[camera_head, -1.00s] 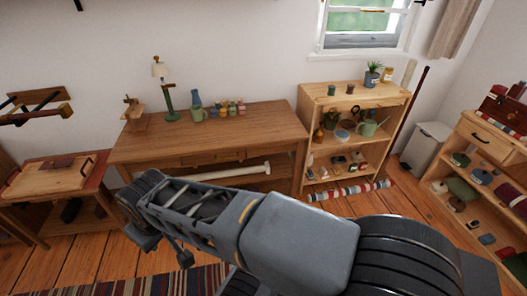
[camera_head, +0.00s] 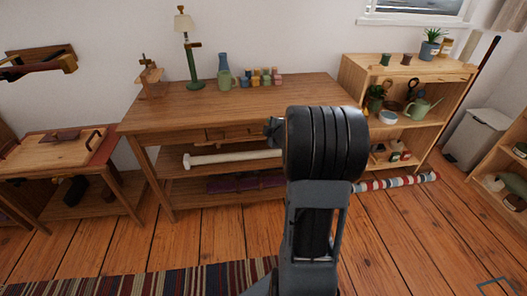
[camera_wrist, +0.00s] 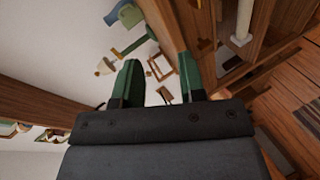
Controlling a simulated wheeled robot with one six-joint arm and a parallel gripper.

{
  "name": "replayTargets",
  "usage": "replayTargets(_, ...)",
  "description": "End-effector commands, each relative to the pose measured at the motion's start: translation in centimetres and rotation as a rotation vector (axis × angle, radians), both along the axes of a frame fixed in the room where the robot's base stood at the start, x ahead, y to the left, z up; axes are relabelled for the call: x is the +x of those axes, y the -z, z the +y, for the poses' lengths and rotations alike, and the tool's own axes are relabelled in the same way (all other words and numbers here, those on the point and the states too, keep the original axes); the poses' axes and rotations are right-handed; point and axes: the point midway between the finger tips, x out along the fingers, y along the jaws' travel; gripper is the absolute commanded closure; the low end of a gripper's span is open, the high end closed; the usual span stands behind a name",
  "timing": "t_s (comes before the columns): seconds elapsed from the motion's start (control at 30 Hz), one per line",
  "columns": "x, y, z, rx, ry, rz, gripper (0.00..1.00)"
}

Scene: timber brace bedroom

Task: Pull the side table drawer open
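A wooden table (camera_head: 150,119) stands against the wall, with a shallow drawer front (camera_head: 230,134) under its top. The drawer looks shut, though its right part is partly covered by my arm. My gripper is hidden behind my arm links in the head view. In the wrist view my gripper (camera_wrist: 158,82) has its two dark green fingers wide apart, with nothing held between them. Part of the table (camera_wrist: 168,25) shows beyond the fingers, apart from them. I cannot make out the drawer's handle.
A lamp (camera_head: 188,50), a green mug (camera_head: 224,80) and small coloured pots stand on the tabletop. A white roll (camera_head: 230,158) lies on the shelf below. A bookcase (camera_head: 360,72) stands to the right and a low table (camera_head: 52,151) to the left.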

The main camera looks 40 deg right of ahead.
Motion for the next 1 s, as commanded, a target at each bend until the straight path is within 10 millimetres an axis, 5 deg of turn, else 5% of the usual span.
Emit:
replayTargets(0.03, 0.0, 3.9, -1.6, -0.049, -0.044, -0.020, 0.63)
replayTargets(0.1, 0.0, 6.0, -2.9, -0.114, -0.114, -0.054, 0.63)
replayTargets(0.3, -0.5, 9.6, -4.5, -0.217, -0.238, -0.123, 0.63)
replayTargets(0.47, 0.4, 10.5, -4.8, -0.243, -0.273, -0.146, 0.63)
replayTargets(1.0, 9.8, 12.2, -5.2, -0.243, -0.274, -0.146, 0.63)
